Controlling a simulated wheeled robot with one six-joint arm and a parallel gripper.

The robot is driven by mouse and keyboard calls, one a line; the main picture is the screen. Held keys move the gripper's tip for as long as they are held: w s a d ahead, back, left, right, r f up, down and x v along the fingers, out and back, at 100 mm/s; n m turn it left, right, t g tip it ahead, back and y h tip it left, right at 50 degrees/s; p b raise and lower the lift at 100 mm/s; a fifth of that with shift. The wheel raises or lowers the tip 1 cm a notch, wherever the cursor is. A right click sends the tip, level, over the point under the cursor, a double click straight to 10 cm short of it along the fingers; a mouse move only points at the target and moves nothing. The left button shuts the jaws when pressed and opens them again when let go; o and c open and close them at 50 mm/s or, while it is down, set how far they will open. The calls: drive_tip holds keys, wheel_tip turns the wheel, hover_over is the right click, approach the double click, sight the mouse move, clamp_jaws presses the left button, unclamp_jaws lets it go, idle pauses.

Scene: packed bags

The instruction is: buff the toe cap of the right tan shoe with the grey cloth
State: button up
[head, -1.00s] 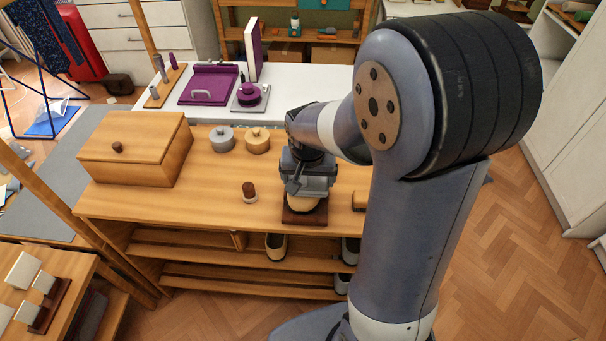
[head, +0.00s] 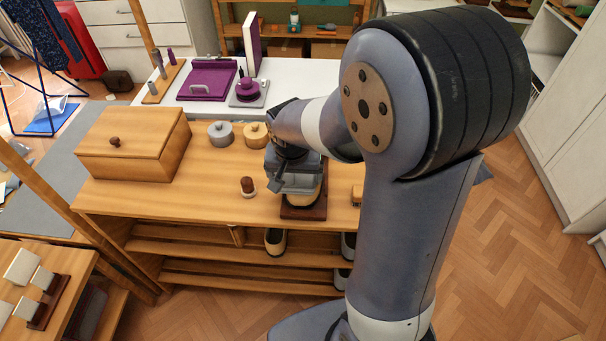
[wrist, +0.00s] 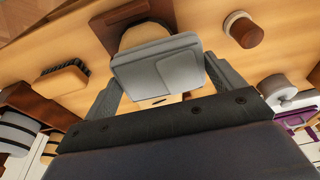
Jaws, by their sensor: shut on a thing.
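A tan shoe (head: 318,194) sits on a dark brown stand (head: 303,213) near the front edge of the wooden bench, partly hidden by my gripper. In the wrist view, part of the shoe (wrist: 146,36) shows just beyond the grey cloth (wrist: 155,68). My gripper (wrist: 160,82) is shut on the grey cloth, a flat pad-like piece between its fingers. In the head view my gripper (head: 295,178) is over the shoe, towards its left side. I cannot tell whether the cloth touches the shoe, and the toe cap is largely hidden.
A brush (head: 357,196) lies right of the stand. A brown-topped dauber (head: 248,187) stands to the left. A grey tin (head: 220,134), a tan tin (head: 255,134) and a wooden box (head: 135,145) are behind. Other shoes (head: 275,241) are on the shelf below. The bench's front left is clear.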

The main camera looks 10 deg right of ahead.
drive_tip(key=shift+s+d, duration=0.15)
drive_tip(key=shift+d, duration=2.3)
drive_tip(key=shift+c, duration=0.4)
drive_tip(key=shift+r+p, duration=0.15)
drive_tip(key=shift+p, duration=0.2)
drive_tip(key=shift+w+p+v, duration=0.2)
drive_tip(key=shift+p+v, duration=0.9)
drive_tip(key=shift+v, duration=0.35)
drive_tip(key=shift+w+p+v, duration=0.2)
drive_tip(key=shift+p+v, duration=0.9)
drive_tip(key=shift+v, duration=0.35)
drive_tip(key=shift+r, duration=0.15)
drive_tip(key=p+v, duration=0.2)
drive_tip(key=shift+r, duration=0.45)
drive_tip(key=shift+w, duration=0.1)
